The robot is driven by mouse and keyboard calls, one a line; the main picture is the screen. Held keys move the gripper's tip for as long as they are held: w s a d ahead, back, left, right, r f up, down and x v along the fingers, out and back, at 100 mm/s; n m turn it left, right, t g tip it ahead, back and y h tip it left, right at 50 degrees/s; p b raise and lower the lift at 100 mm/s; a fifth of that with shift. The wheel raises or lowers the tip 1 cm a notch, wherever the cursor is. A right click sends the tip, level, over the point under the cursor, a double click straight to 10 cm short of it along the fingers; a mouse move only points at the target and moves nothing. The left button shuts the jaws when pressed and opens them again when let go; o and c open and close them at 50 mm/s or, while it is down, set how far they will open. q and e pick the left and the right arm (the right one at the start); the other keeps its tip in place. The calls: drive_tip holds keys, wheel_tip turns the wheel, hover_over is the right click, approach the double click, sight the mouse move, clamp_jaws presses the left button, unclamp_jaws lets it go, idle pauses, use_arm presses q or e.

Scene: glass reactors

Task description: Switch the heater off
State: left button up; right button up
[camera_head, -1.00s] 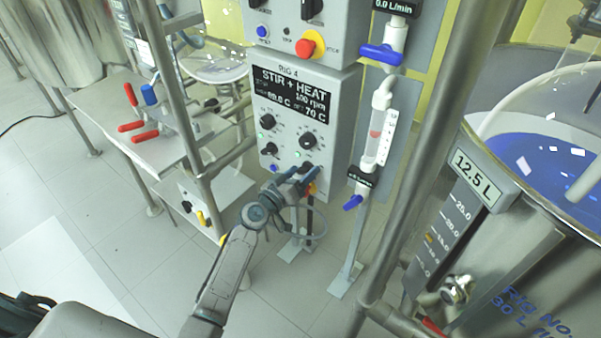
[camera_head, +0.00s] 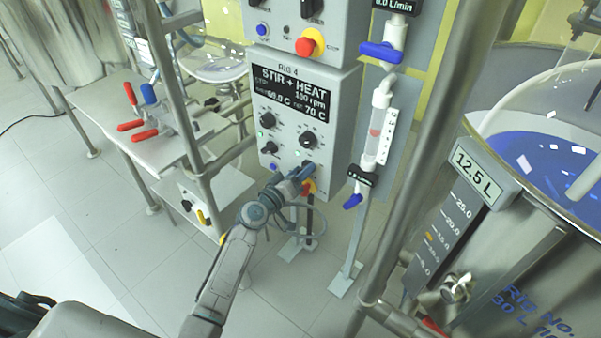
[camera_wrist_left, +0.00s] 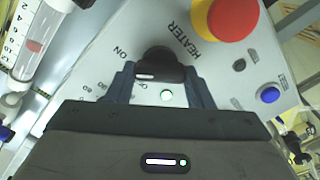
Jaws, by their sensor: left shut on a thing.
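The grey control box (camera_head: 335,95) reads "STIR + HEAT", 100 rpm and set 70 C on its black display (camera_head: 290,90). In the left wrist view, the black heater knob (camera_wrist_left: 158,62) sits on the panel between the labels "HEATER", "ON" and a partly hidden "OFF". My left gripper (camera_wrist_left: 160,78) is shut on this knob, with one blue-grey finger on each side. In the head view my left gripper (camera_head: 300,180) covers the knob at the panel's lower right. My right gripper is not in view.
A red and yellow emergency button (camera_wrist_left: 232,18) and a blue button (camera_wrist_left: 270,95) are near the knob in the wrist view. A flow tube with blue valves (camera_head: 380,52) stands right of the box. A glass reactor (camera_head: 560,150) fills the right side.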

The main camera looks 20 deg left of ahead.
use_arm(q)
drive_tip(key=n, duration=0.9)
drive_tip(key=shift+f+n+p, duration=0.15)
drive_tip(key=shift+n+p, duration=0.25)
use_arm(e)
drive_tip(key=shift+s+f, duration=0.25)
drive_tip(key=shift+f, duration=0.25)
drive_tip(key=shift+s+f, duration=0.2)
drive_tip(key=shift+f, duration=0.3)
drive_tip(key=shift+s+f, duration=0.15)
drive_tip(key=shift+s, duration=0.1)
use_arm(q)
drive_tip(key=o, duration=1)
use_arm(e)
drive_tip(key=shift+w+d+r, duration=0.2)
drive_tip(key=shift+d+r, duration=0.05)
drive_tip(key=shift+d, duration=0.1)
